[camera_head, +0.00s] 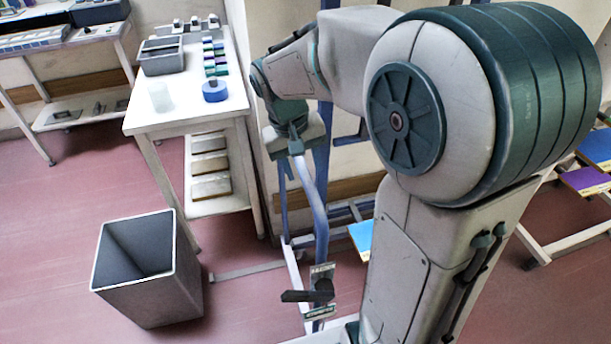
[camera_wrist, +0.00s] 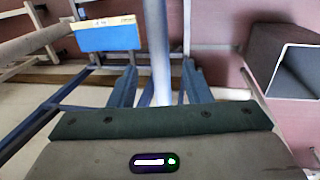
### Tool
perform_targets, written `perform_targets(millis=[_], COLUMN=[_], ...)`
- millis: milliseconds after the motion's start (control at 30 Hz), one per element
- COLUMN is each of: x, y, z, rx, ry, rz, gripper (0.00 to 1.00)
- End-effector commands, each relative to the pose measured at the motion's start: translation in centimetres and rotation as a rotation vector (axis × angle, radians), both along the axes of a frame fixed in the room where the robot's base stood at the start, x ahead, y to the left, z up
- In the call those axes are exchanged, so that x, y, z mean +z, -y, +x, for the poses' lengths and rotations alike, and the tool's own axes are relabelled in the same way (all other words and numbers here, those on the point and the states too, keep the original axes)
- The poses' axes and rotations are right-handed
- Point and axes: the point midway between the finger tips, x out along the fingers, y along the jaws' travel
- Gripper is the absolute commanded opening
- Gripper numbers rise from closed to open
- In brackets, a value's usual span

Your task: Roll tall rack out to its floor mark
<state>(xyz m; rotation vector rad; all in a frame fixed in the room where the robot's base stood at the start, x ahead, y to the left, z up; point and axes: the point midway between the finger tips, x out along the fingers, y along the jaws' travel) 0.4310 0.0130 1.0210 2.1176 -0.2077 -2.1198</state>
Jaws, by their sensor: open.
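The tall rack has a blue-grey frame (camera_head: 321,225) and stands behind my arm in the head view, partly hidden by it. A slim upright bar of it (camera_wrist: 160,50) runs between my fingers in the wrist view. My gripper (camera_wrist: 159,72) is open, one finger on each side of that bar; I cannot tell whether either touches it. In the head view my gripper (camera_head: 292,145) is at the bar's upper end. A small label plate with a dark lever (camera_head: 308,296) sits low on the rack. I cannot make out a floor mark.
A grey open bin (camera_head: 150,270) stands on the red floor at the left of the rack. A white table (camera_head: 185,118) with a grey tray (camera_head: 162,56) and a blue tape roll (camera_head: 215,90) is behind it. A blue panel (camera_wrist: 106,36) lies low beside the bar.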

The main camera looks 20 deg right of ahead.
Motion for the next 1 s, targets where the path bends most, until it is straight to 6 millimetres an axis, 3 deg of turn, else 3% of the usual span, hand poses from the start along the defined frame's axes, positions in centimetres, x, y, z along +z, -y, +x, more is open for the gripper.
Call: perform_targets(millis=[233,633,800,1000], x=[-3.3,-4.0,-3.9,-3.9], y=[0.7,0.8,0.8,0.7], z=[0.0,0.0,0.0,0.0], rx=[0.001,0.0,0.0,-0.002], ry=[-0.001,0.001,0.001,0.001], rz=[0.0,0.001,0.001,0.001], gripper=[0.44,0.44,0.0,0.0])
